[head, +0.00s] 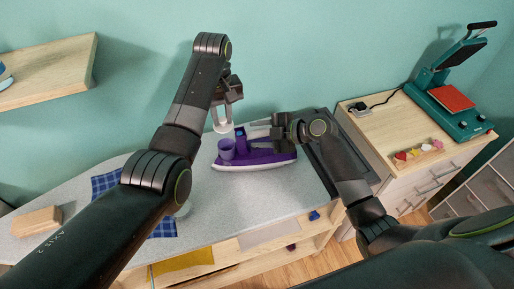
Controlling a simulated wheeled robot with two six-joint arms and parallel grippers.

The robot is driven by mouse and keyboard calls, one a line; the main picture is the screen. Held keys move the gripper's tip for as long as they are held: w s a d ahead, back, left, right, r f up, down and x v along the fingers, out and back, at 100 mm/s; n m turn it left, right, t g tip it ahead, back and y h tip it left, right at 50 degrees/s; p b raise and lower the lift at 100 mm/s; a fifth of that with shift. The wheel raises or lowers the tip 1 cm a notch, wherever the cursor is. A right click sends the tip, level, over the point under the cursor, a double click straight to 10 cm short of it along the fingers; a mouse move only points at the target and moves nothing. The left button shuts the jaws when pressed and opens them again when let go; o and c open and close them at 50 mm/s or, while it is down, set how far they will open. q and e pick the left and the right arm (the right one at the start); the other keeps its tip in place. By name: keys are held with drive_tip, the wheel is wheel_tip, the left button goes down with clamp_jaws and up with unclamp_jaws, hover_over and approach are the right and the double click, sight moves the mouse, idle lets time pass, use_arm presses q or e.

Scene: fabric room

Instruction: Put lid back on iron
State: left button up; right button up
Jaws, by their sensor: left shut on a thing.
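The purple iron (258,161) lies on its pale soleplate on the grey worktop, with its tip to the right. A purple cup-shaped part (227,150) stands at its left end, and a small blue part (240,133) sits beside that. I cannot tell which part is the lid. My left gripper (222,107) is above the iron's left end, pointing down, shut on a pale translucent piece (222,125). My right gripper (270,133) is at the iron's upper side, near its handle. Its fingers are too small and dark to tell open from shut.
A dark pad (336,165) lies right of the iron. Blue checked cloth (104,184) and a wooden block (36,221) lie to the left. A wooden cabinet (385,133) with a teal heat press (450,105) stands at the right. Grey worktop is clear below the iron.

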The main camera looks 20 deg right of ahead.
clamp_jaws()
use_arm(q)
drive_tip(key=shift+f, duration=2.45)
drive_tip(key=shift+f, duration=0.85)
drive_tip(key=shift+f, duration=0.7)
use_arm(e)
drive_tip(key=shift+f, duration=0.1)
